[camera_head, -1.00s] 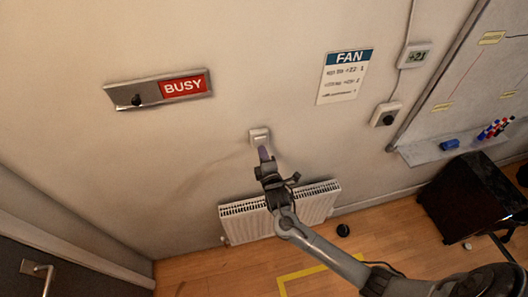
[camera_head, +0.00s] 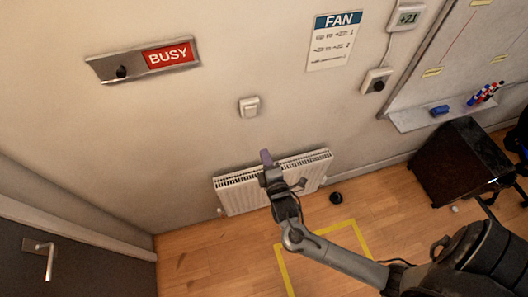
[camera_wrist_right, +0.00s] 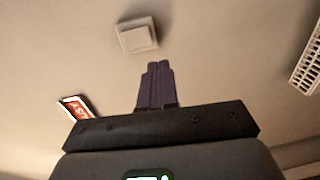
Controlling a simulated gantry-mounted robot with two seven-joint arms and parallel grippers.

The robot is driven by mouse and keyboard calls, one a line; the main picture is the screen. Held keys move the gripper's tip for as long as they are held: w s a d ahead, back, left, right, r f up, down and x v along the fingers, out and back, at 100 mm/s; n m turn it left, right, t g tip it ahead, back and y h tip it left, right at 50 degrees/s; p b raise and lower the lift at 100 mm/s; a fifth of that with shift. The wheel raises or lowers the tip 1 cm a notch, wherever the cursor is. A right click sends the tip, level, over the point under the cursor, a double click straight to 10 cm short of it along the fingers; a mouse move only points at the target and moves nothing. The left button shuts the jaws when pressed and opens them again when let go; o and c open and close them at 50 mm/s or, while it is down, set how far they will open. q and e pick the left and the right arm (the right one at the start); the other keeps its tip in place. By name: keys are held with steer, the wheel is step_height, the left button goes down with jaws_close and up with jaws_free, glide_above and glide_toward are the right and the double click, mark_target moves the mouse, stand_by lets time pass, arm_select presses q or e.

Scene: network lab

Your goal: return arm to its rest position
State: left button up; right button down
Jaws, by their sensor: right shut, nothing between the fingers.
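My right gripper (camera_head: 266,158) is in the head view, in front of the white radiator, its purple fingers pointing up toward the wall. In the right wrist view its two fingers (camera_wrist_right: 155,86) lie side by side, shut with nothing between them. A white wall switch (camera_head: 249,107) is on the wall above the gripper, clear of the fingertips. The switch also shows in the right wrist view (camera_wrist_right: 137,35), just beyond the fingertips. My right arm comes in from the lower right. My left gripper is not in view.
The radiator (camera_head: 228,194) stands low on the wall behind the gripper. A BUSY sign (camera_head: 170,56), a FAN notice (camera_head: 333,42) and a dial box (camera_head: 376,81) are on the wall. A black cabinet (camera_head: 455,165) stands at the right, a door (camera_head: 75,270) at lower left. Open floor lies between.

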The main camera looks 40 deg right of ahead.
stand_by(0.4)
steer(key=s+a+r+m+g+y+p, duration=0.2)
steer(key=s+m+g, duration=0.1)
steer(key=s, duration=0.4)
steer(key=s+a+r+m+g+y+p, duration=0.2)
steer(key=s+a+m+g+p, duration=0.1)
steer(key=s, duration=0.4)
steer(key=s+a+r+m+g+y+p, duration=0.2)
steer(key=s+r+m+g+p, duration=0.1)
steer(key=s+m+g, duration=0.2)
steer(key=shift+s+a+g+y, duration=0.15)
steer(key=shift+s+g+y, duration=0.3)
steer(key=shift+s, duration=0.55)
steer(key=shift+r, duration=0.1)
